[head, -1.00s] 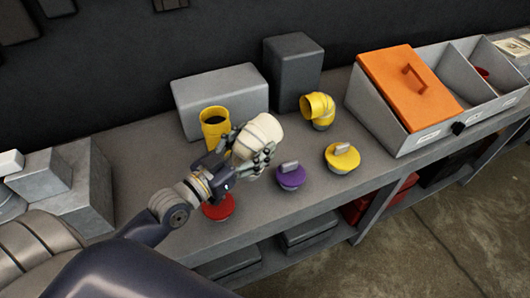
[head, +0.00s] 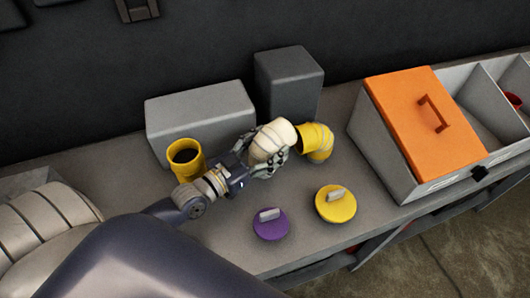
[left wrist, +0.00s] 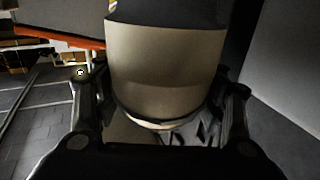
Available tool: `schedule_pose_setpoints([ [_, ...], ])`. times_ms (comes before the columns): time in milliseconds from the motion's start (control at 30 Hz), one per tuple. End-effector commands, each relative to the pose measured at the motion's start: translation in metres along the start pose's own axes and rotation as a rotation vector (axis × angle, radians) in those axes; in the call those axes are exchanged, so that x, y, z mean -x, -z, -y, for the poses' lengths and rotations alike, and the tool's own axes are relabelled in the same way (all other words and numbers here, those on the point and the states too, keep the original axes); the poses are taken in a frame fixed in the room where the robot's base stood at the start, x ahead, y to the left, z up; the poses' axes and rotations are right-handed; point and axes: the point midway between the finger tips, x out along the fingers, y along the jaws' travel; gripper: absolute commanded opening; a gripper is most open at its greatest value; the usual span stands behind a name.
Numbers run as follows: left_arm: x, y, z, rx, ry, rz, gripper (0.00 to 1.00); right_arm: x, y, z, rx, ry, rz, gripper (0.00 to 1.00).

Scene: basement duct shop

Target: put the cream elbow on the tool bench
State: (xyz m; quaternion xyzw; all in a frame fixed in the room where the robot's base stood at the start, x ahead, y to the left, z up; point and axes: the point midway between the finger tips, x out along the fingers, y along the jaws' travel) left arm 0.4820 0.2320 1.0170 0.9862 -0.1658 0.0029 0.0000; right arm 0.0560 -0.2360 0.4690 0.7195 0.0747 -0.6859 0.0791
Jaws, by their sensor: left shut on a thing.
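The cream elbow (head: 272,140) is in my left gripper (head: 262,158), which is shut on it above the bench top, between the yellow cup-like duct piece and the yellow elbow. In the left wrist view the cream elbow (left wrist: 165,70) fills the middle between the two fingers. The tool bench (head: 110,160) is the long grey surface along the dark wall. I cannot tell whether the elbow touches the bench or the yellow elbow behind it. My right gripper is not in view.
A yellow elbow (head: 316,142) is right beside the cream one. A yellow open duct piece (head: 185,160), a purple lidded disc (head: 270,226) and a yellow disc (head: 336,205) stand around. Grey boxes (head: 200,115) are behind; an orange-lidded bin (head: 415,125) is right. Bench between is clear.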

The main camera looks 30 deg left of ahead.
Motion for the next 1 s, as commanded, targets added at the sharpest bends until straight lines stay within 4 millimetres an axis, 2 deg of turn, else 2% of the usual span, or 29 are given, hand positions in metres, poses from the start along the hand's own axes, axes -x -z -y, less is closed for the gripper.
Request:
schedule_pose_setpoints([
  [67,0.000,-0.007,0.001,-0.002,0.000,-0.001,0.31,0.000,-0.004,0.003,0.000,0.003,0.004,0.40],
  [133,0.000,-0.017,0.001,-0.002,0.000,0.001,0.31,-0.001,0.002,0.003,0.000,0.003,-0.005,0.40],
  [267,0.000,-0.034,0.001,-0.002,0.000,0.000,0.31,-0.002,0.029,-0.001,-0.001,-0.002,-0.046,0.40],
  [400,0.000,-0.039,0.001,-0.001,0.001,-0.003,0.31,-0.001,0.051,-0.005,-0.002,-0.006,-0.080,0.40],
  [567,0.000,-0.038,0.000,-0.001,0.001,-0.003,0.31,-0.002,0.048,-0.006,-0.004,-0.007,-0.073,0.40],
  [700,0.000,-0.043,0.000,0.000,0.001,-0.003,0.31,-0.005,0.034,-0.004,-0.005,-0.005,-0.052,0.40],
  [733,0.000,-0.042,0.000,0.000,0.000,-0.001,0.71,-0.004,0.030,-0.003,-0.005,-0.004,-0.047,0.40],
  [800,0.000,-0.042,0.000,0.000,0.000,0.000,0.84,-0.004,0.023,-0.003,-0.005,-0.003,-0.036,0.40],
  [1000,0.000,-0.042,0.000,0.000,0.000,0.000,0.84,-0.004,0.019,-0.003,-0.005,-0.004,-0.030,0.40],
])
